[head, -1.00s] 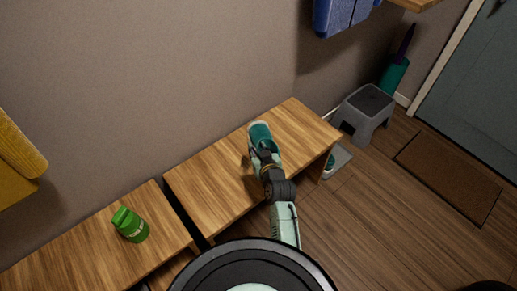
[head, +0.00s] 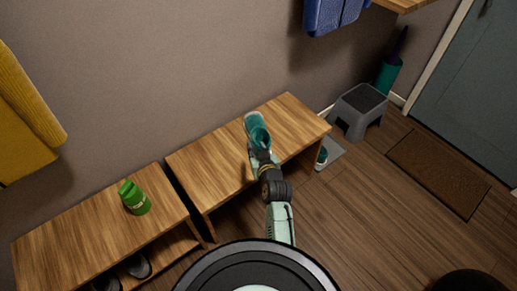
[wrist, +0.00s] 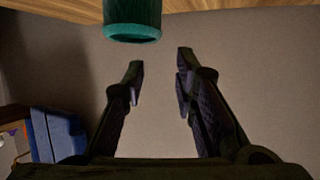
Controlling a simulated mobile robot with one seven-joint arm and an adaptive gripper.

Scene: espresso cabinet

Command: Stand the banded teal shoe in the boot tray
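A teal shoe (head: 257,129) with a pale sole edge stands on the right wooden bench. In the wrist view its teal end (wrist: 132,18) shows at the top, beyond my fingertips; any band on it cannot be made out. My gripper (head: 262,160) is just on the near side of the shoe. In the wrist view my gripper (wrist: 161,62) has its fingers apart with nothing between them. The grey boot tray (head: 333,152) lies on the floor at the bench's right end. Another teal shoe (head: 321,158) is in it, partly hidden by the bench.
The right bench (head: 205,165) is otherwise bare. A green bottle (head: 134,198) stands on the left bench (head: 85,225). A grey step stool (head: 358,110) stands behind the tray. A brown doormat (head: 438,174) lies at the right, with open floor before it.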

